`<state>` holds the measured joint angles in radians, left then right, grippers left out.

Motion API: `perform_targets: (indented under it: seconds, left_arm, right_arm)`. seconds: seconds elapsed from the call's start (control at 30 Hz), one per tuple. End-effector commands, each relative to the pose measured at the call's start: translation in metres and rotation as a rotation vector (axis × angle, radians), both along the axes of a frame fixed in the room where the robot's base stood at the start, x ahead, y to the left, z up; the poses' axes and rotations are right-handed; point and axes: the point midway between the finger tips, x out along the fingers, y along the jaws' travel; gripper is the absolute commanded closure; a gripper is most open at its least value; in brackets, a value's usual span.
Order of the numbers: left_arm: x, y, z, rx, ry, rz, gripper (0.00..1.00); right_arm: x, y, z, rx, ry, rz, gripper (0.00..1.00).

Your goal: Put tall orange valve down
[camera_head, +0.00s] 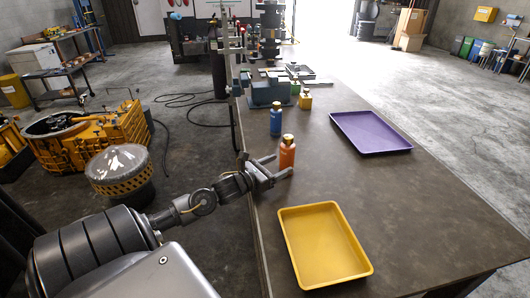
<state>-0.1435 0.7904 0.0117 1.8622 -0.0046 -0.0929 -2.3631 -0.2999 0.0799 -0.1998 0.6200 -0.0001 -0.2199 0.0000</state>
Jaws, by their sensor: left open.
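My left gripper (279,167) reaches in from the left over the table's left edge. Its fingers are apart, and the lower part of the orange valve shows at or very near the fingertips. I cannot tell whether the fingers touch it. My right gripper is not in view.
A yellow tray (322,247) lies in front of the orange valve, and a purple tray (369,131) lies to the right. A blue valve (275,121) and a small yellow valve (305,101) stand farther back, near a vise-like device (268,93). The table's right side is clear.

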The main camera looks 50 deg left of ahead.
Motion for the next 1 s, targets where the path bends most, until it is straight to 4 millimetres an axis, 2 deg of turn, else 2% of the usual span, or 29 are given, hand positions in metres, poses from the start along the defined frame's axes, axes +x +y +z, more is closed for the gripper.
perform_targets:
  seconds: [0.03,0.2,0.4,1.0]
  left_arm:
    - [-0.011,0.001,-0.005,0.003,0.005,-0.002,0.34]
    - [-0.038,0.005,-0.003,0.002,0.004,-0.002,0.34]
    - [-0.056,0.008,-0.001,0.0,0.0,-0.001,0.34]
    - [-0.06,0.008,0.0,0.0,-0.001,0.0,0.34]
  right_arm:
    - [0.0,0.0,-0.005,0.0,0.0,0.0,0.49]
    - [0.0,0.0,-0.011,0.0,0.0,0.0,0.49]
    - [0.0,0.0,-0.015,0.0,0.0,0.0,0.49]
    - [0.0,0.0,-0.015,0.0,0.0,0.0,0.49]
